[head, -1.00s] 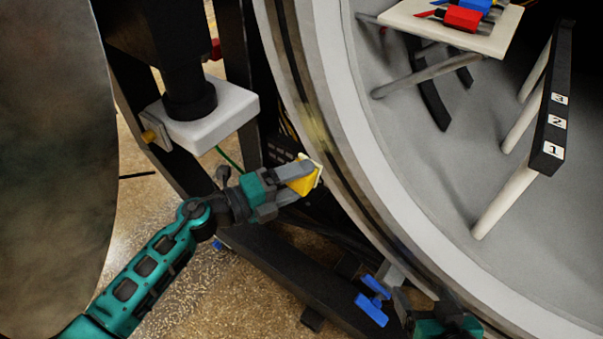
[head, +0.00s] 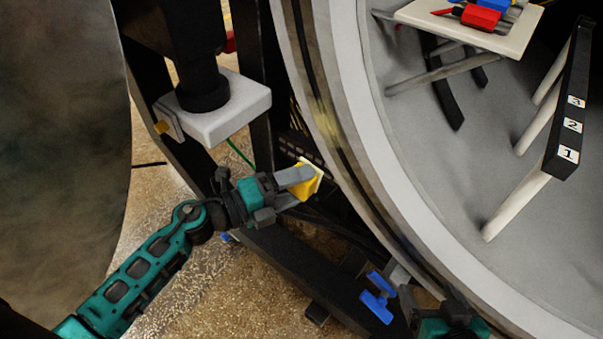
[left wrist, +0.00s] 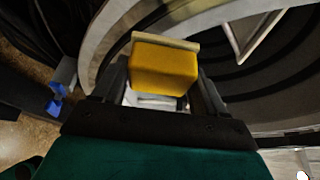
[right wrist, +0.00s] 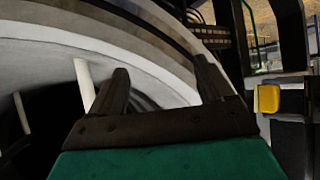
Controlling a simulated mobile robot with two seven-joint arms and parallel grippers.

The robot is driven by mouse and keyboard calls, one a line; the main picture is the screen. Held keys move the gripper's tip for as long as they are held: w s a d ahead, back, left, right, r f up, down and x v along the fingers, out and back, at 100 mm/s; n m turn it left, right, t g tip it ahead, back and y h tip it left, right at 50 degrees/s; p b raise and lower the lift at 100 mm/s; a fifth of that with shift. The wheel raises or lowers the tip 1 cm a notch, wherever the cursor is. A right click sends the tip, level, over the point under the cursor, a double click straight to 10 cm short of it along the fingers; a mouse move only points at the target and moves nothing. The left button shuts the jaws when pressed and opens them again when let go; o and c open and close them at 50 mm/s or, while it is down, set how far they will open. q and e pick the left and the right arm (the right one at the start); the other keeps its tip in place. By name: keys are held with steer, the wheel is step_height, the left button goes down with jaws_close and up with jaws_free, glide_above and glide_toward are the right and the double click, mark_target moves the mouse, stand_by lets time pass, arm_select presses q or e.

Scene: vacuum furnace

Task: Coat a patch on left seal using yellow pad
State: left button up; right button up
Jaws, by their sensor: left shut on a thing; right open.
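The yellow pad (head: 307,188), a block with a pale backing, is held between the fingers of my left gripper (head: 305,181). In the left wrist view the pad (left wrist: 165,70) sits between the fingers with its pale side facing away. The left seal appears to be the dark line (head: 311,75) along the chamber's pale rim, with a shiny yellowish stretch (head: 326,122). The pad is left of and below that stretch, apart from the rim in the picture. My right gripper is open and empty in the right wrist view (right wrist: 162,68); its fingers are partly hidden in the head view.
A large round door (head: 60,140) stands at the left. A white block (head: 215,107) on a black post is above my left arm. A blue valve handle (head: 377,300) is low near the rim. Inside the chamber are a pale shelf (head: 425,15) and a numbered black bar (head: 566,115).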

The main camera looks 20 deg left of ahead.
stand_by(0.4)
arm_select(q)
steer(key=w+d, duration=0.2)
steer(key=w, duration=0.4)
steer(key=shift+w+d, duration=0.15)
steer(key=shift+d, duration=0.05)
arm_select(e)
steer(key=shift+s+d+f, duration=0.2)
steer(key=shift+d+f, duration=0.2)
steer(key=shift+f, duration=0.1)
steer(key=shift+s+d+f, duration=0.15)
steer(key=shift+d+f, duration=0.2)
steer(key=shift+f, duration=0.15)
arm_select(q)
steer(key=shift+w+d, duration=0.25)
steer(key=shift+w, duration=0.25)
steer(key=shift+w+d, duration=0.2)
steer(key=shift+w, duration=0.3)
arm_select(e)
steer(key=shift+f, duration=0.1)
arm_select(q)
steer(key=shift+r, duration=0.15)
